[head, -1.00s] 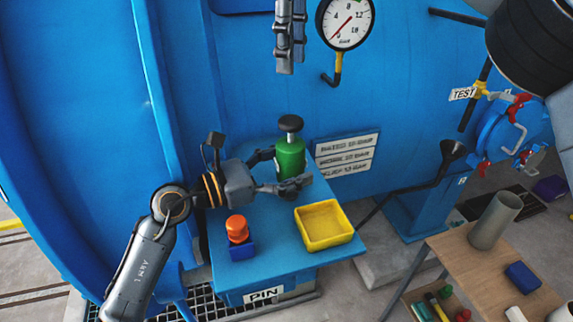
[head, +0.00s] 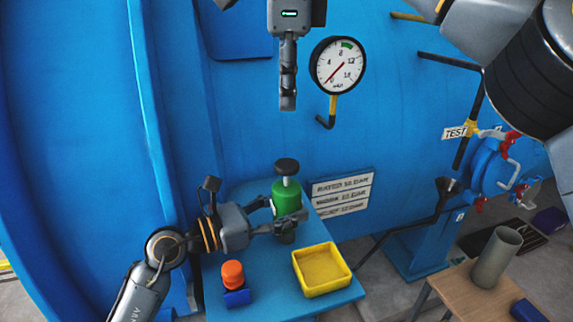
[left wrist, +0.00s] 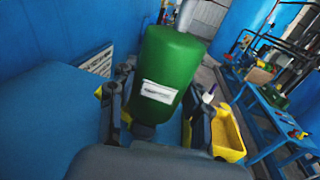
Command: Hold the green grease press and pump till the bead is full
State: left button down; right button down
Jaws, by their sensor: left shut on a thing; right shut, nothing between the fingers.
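The green grease press (head: 286,194) stands upright on a blue shelf, with a black knob (head: 287,166) on a rod at its top. My left gripper (head: 279,219) reaches it from the left and is shut around its lower body. In the left wrist view, the green press (left wrist: 165,65) with its white label leans slightly between the fingers (left wrist: 158,118). My right gripper (head: 287,104) hangs pointing down above the knob, apart from it, shut and empty. I cannot make out a bead. The fingers partly hide the press's base.
The blue shelf (head: 265,303) also carries an orange-capped item in a blue holder (head: 235,284) and a yellow tray (head: 335,290). A pressure gauge (head: 337,65) is right of my right gripper. The blue vessel wall rises close behind. A wooden table (head: 450,293) stands at right.

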aim_at(286, 165)
jog(key=s+r+n+t, duration=0.1)
jog(key=n, duration=0.6)
jog(key=r+n, duration=0.1)
jog(key=n, duration=0.6)
jog(key=s+r+n+t+y, duration=0.1)
jog(key=r+n, duration=0.1)
jog(key=n, duration=0.5)
jog(key=shift+s+d+r+t, duration=0.1)
jog(key=shift+s+d+t, duration=0.2)
jog(key=shift+s+d, duration=0.05)
jog(key=x, duration=1.2)
jog(key=shift+s+d+f, duration=0.1)
jog(key=shift+s+f, duration=0.1)
jog(key=shift+f, duration=0.85)
jog(key=shift+s+f, duration=0.1)
jog(key=shift+f, duration=1.35)
